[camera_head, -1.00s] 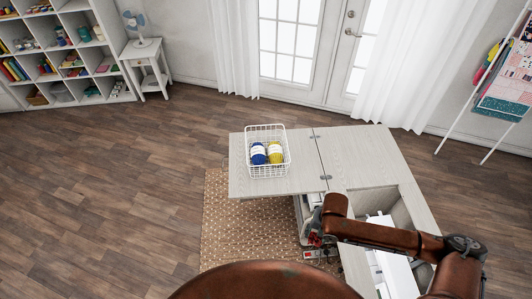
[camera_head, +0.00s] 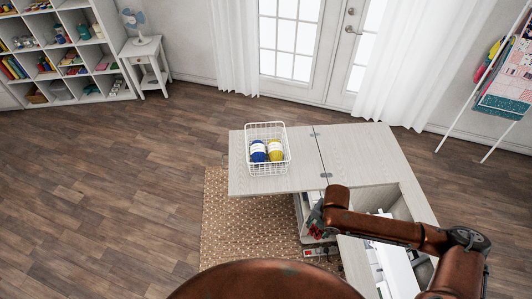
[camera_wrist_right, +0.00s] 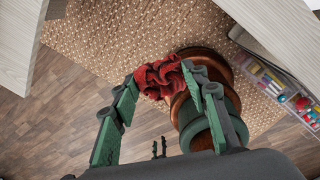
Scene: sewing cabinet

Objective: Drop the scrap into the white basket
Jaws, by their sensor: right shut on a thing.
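The red crumpled scrap (camera_wrist_right: 162,76) is between the green fingers of my right gripper (camera_wrist_right: 160,88) in the right wrist view. The fingers are shut on it, above the woven rug and floor. In the head view my right gripper (camera_head: 317,220) is low at the cabinet's inner corner, in front of and to the right of the basket; the scrap is hard to make out there. The white wire basket (camera_head: 267,168) stands on the cabinet top's left part. It holds a blue yarn ball (camera_head: 258,152) and a yellow one (camera_head: 275,150). My left gripper is not in view.
The pale wood cabinet top (camera_head: 360,150) spreads right of the basket, mostly bare. A bin of coloured sewing things (camera_wrist_right: 285,90) is at the right of the wrist view. A woven rug (camera_head: 225,225) lies below.

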